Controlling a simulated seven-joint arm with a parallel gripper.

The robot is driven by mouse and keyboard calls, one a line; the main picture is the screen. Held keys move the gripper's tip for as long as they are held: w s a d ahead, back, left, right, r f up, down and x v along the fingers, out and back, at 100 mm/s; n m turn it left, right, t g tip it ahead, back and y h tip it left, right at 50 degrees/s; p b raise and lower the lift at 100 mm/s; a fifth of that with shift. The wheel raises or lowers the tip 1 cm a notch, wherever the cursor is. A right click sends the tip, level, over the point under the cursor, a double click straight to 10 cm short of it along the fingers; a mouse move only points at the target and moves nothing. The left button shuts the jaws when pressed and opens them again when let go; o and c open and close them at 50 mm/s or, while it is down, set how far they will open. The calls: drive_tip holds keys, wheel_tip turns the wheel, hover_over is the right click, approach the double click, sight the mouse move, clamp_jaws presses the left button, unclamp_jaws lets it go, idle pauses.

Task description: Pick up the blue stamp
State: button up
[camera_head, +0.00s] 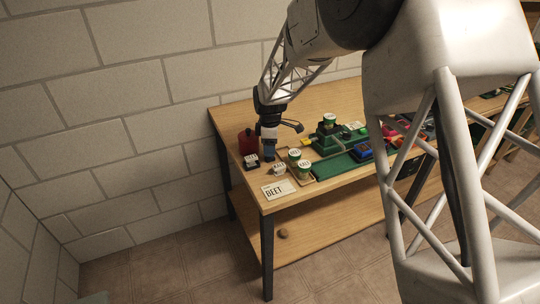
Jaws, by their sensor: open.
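My gripper (268,138) hangs over the left end of the wooden table, pointing down, with its jaws open. A small blue-grey block, likely the blue stamp (269,153), shows directly under it, at or between the fingertips. The gripper hides its upper part, and I cannot tell whether the fingers touch it. A small dark block with a white label (252,161) lies just left of the gripper.
A red container (248,143) stands left of the gripper. Several labelled pots (294,157) stand close on its right. A BEET card (278,190) lies near the front edge. A green mat (337,166), a green stand (328,139) and a blue tray (363,150) are further right.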

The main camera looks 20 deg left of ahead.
drive_tip(key=shift+f, duration=1.85)
drive_tip(key=c, duration=1)
drive_tip(key=shift+r, duration=0.1)
drive_tip(key=shift+r, duration=4.95)
